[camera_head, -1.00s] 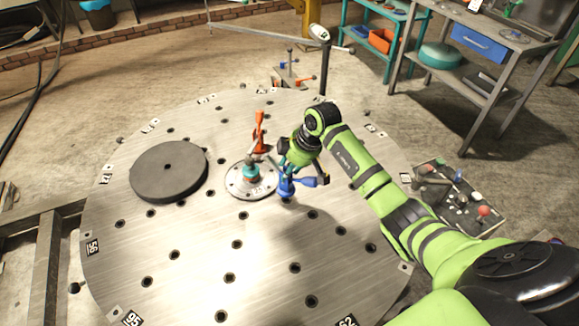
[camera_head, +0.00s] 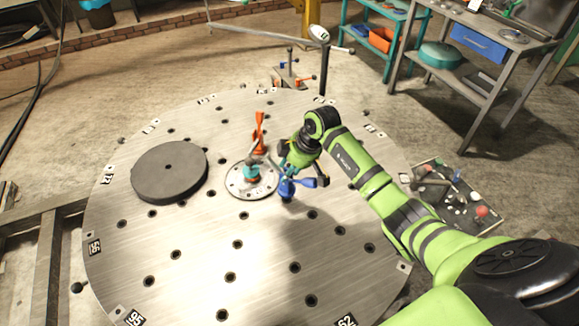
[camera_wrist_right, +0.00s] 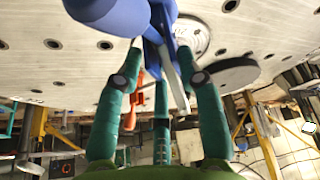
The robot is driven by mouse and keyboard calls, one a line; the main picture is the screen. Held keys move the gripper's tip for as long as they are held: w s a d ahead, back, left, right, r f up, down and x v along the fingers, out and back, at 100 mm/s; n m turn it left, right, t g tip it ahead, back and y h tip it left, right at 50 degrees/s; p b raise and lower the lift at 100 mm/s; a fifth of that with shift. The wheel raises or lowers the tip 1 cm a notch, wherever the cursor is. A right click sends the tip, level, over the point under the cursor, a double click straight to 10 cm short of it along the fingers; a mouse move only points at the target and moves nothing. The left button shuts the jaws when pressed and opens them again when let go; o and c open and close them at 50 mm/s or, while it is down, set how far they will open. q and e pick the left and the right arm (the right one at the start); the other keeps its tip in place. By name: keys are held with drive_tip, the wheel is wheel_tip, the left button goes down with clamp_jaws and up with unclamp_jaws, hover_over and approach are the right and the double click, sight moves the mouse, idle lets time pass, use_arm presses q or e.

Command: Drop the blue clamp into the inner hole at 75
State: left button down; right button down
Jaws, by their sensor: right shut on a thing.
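The blue clamp (camera_head: 287,189) is at the round metal plate (camera_head: 190,250), just right of the small central disc, and fills the top of the right wrist view (camera_wrist_right: 115,14). My right gripper (camera_head: 291,168) is shut on it, with its teal fingers on either side in the wrist view (camera_wrist_right: 162,50). The clamp's lower end appears close to the plate; I cannot tell whether it touches or sits in a hole. Holes dot the plate. Rim tags such as 62 (camera_head: 346,321) and 56 (camera_head: 95,246) are readable; I cannot make out a 75. My left gripper is out of view.
An orange clamp (camera_head: 260,134) stands behind the central disc (camera_head: 238,187), which bears a teal-and-grey fixture (camera_head: 252,172). A post (camera_head: 324,70) rises behind the plate. A control box (camera_head: 462,200) is at right. The front plate is clear.

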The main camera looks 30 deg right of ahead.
sight(292, 176)
drive_tip(key=shift+p, duration=0.3)
idle(0.5)
drive_tip(key=shift+f, duration=0.1)
idle(0.4)
drive_tip(key=shift+f+b, duration=1.15)
drive_tip(key=shift+f, duration=0.6)
drive_tip(key=shift+f, duration=0.4)
drive_tip(key=c, duration=1.1)
unclamp_jaws()
drive_tip(key=shift+o, duration=0.2)
drive_tip(key=shift+r, duration=0.1)
